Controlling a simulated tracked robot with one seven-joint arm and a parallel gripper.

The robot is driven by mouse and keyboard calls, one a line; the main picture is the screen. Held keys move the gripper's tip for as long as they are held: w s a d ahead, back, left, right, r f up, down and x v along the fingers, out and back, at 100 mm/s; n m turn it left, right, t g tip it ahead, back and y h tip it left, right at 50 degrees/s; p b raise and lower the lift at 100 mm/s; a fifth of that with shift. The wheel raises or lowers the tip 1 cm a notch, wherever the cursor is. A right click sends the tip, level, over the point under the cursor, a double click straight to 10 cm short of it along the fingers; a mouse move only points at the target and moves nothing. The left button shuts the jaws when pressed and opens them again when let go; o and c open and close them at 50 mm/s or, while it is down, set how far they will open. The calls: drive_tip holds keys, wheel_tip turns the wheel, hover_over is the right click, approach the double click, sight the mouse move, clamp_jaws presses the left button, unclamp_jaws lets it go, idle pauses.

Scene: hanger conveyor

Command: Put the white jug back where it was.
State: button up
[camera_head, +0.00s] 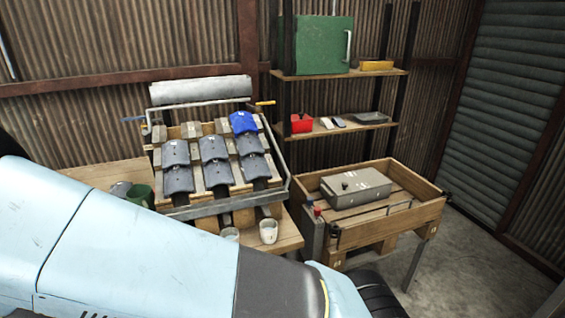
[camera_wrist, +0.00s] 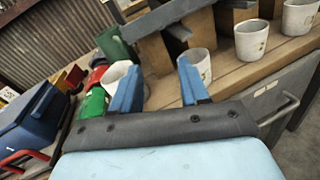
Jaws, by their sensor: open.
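Several white vessels stand on the wooden bench in the wrist view; I cannot tell which is the white jug. One white vessel (camera_wrist: 117,74) is partly hidden behind my left finger. Another (camera_wrist: 200,64) stands just beyond my right finger, and a third (camera_wrist: 251,39) is farther right. In the head view a white vessel (camera_head: 268,232) stands at the bench's front edge, with another (camera_head: 230,234) partly hidden by my arm. My gripper (camera_wrist: 158,67) is open, with nothing held between its blue fingers. In the head view its fingers are hidden.
A sloped rack of grey tiles with one blue tile (camera_head: 243,122) stands on the bench. A dark green mug (camera_head: 140,195) is at its left. A wooden crate table (camera_head: 440,206) holding a grey box (camera_head: 356,187) stands right. Green and red vessels crowd the wrist view's left.

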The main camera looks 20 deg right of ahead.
drive_tip(key=s+d+r+m+g+h, duration=0.1)
drive_tip(key=d+r+m+g, duration=0.7)
drive_tip(key=d, duration=0.5)
drive_tip(key=s+d+r+m+g+h, duration=0.2)
drive_tip(key=d+r+m+g, duration=0.45)
drive_tip(key=d+m, duration=0.45)
drive_tip(key=s+d+r+m+t+y, duration=0.2)
drive_tip(key=s+d+r+m+y, duration=0.1)
drive_tip(key=r, duration=0.5)
drive_tip(key=s+d+r+m+t+y, duration=0.1)
drive_tip(key=s+d+r+m+y, duration=0.3)
drive_tip(key=s, duration=0.6)
wheel_tip(320, 180, up, 4)
drive_tip(key=m+y, duration=0.2)
drive_tip(key=m, duration=0.1)
drive_tip(key=shift+s+m+t, duration=0.25)
drive_tip(key=shift+m+t, duration=0.05)
drive_tip(key=shift+t, duration=0.05)
